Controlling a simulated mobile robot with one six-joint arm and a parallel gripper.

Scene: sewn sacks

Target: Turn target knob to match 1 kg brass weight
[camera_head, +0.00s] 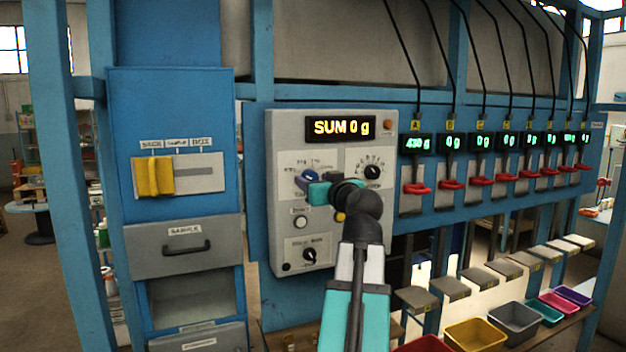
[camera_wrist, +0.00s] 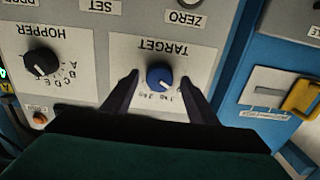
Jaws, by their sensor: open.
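The blue target knob (camera_wrist: 159,77) is on the grey control panel under the upside-down word TARGET in the wrist view. Its pale pointer mark faces the lower right, towards small labels too blurred to read surely. In the head view the knob (camera_head: 308,176) shows on the panel's left dial, partly covered by my gripper. My gripper (camera_wrist: 160,76) is open, with one dark finger on each side of the knob; I cannot tell whether they touch it. In the head view my gripper (camera_head: 316,184) is in front of the panel. No brass weight can be made out.
The black hopper knob (camera_wrist: 41,61) is beside the target dial. The panel display (camera_head: 340,127) reads SUM 0 g. A yellow handle (camera_head: 154,177) is left of the panel. Red levers (camera_head: 416,188) under green displays and coloured bins (camera_head: 476,335) are to the right.

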